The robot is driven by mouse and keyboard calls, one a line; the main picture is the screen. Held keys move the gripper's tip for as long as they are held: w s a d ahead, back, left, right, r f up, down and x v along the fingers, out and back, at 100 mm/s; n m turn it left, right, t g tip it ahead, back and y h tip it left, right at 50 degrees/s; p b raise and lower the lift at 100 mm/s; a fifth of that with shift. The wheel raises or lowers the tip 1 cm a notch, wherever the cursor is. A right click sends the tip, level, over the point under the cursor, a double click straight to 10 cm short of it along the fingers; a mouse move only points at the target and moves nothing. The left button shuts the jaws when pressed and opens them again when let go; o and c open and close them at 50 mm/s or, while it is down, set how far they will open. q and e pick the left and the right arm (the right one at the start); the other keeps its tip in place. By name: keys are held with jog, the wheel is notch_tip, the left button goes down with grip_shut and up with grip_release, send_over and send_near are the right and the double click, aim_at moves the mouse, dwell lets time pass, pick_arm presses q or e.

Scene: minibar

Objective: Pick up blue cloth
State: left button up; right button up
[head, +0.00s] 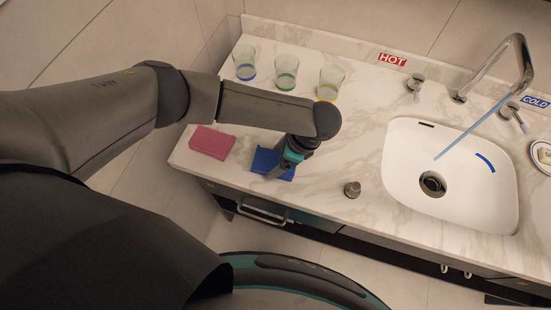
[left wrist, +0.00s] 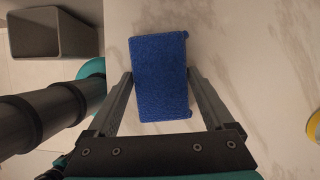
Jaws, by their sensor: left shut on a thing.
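The blue cloth (head: 265,160) is a folded rectangle at the front edge of the marble counter. It also shows in the left wrist view (left wrist: 158,75), lying between the two fingers. My left gripper (head: 279,173) points down onto the cloth, and its fingers are shut on the cloth's two long sides in the left wrist view (left wrist: 160,82). The gripper hides part of the cloth in the head view. The cloth looks to be at counter level; I cannot tell whether it touches the counter. My right gripper is not in view.
A pink cloth (head: 212,142) lies left of the blue one. Three glasses (head: 286,73) stand behind my arm. A small metal knob (head: 352,189) and the white sink (head: 400,170) with a faucet (head: 518,60) are to the right. A grey bin (left wrist: 50,35) shows below the counter.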

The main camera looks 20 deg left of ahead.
aim_at(277, 161)
pick_arm(q)
jog(key=shift+r, duration=0.15)
notch_tip(277, 161, up, 20)
jog(key=p, duration=0.3)
jog(key=shift+p, duration=0.3)
